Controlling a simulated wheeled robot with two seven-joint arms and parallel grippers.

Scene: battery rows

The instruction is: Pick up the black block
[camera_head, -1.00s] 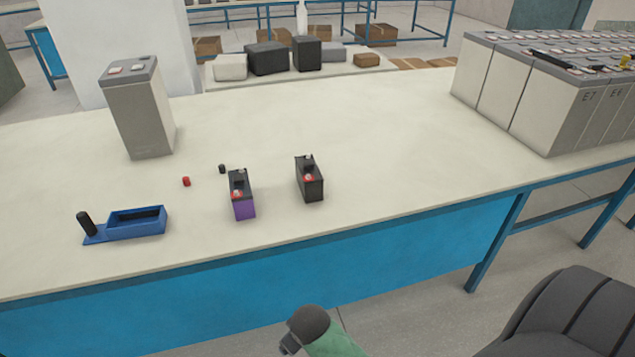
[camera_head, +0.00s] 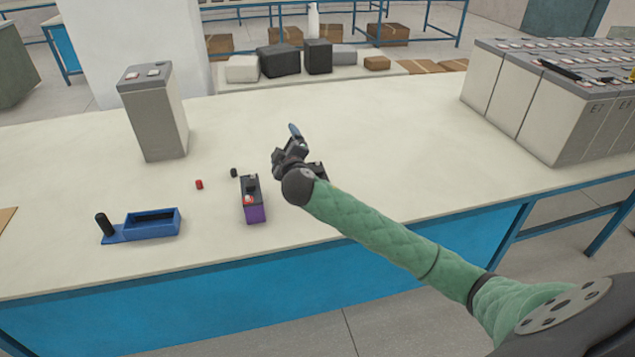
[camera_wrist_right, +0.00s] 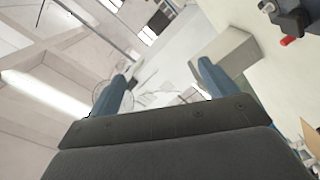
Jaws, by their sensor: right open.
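The black block (camera_head: 318,167) stands on the white table and is mostly hidden behind my right wrist in the head view; only a dark corner shows. My right gripper (camera_head: 293,135) is above the table over this area, pointing up and away towards the back. In the right wrist view its two blue fingers (camera_wrist_right: 163,85) are apart with nothing between them. That view looks across the room, with the table tilted at the right. A dark battery (camera_wrist_right: 291,18) shows at its top right; I cannot tell which one. My left gripper is not in view.
Small red (camera_head: 199,184) and black (camera_head: 234,172) caps, a blue tray (camera_head: 150,228) and a tall grey battery (camera_head: 160,120) are further left. Battery rows (camera_head: 550,100) fill the right. The table's middle back is clear.

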